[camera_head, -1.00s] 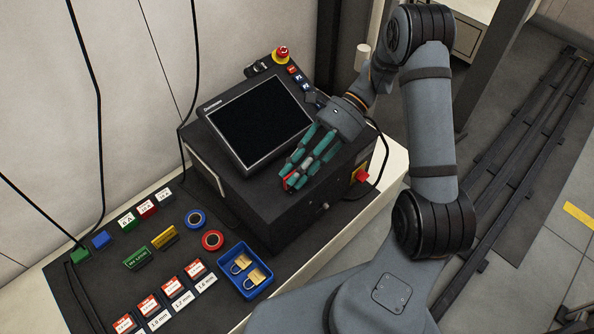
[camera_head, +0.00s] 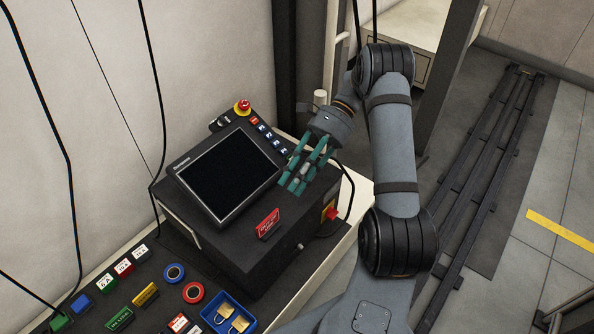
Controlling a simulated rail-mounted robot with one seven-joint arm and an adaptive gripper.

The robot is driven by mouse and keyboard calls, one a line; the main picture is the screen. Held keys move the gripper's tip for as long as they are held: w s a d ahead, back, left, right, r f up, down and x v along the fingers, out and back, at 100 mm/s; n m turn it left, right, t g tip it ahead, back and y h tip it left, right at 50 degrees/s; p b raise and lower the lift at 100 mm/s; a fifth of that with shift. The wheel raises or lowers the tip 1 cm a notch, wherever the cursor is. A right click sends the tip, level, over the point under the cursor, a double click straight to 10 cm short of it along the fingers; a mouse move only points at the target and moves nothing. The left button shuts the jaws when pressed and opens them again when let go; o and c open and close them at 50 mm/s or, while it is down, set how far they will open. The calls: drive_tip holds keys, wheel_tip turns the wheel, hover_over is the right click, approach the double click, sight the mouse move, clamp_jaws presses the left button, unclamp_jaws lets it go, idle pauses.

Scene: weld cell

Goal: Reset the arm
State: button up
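My gripper (camera_head: 293,187) has teal fingers and hangs over the right part of the dark controller box (camera_head: 232,262), right of its screen. My arm reaches in from the lower right, bent at the elbow. A red sign (camera_head: 268,224) with white lettering stands at the front of the box top, to the lower left of the fingertips and apart from them.
The black screen (camera_head: 229,174) stands tilted on the box. A blue tray (camera_head: 228,318) with padlocks, tape rolls (camera_head: 193,292) and tags cover the bench at lower left. Floor rails (camera_head: 480,170) run at right.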

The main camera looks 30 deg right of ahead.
sight(270, 230)
drive_tip(key=shift+w+d+r, duration=0.15)
drive_tip(key=shift+d+r, duration=0.05)
drive_tip(key=shift+d, duration=0.15)
drive_tip(key=shift+a+f, duration=0.1)
drive_tip(key=shift+a, duration=0.05)
drive_tip(key=b+x, duration=0.5)
drive_tip(key=x, duration=0.7)
drive_tip(key=shift+f, duration=0.15)
wheel_tip(270, 230, up, 3)
drive_tip(key=shift+r+p, duration=0.1)
drive_tip(key=shift+p, duration=0.7)
drive_tip(key=shift+r, duration=0.7)
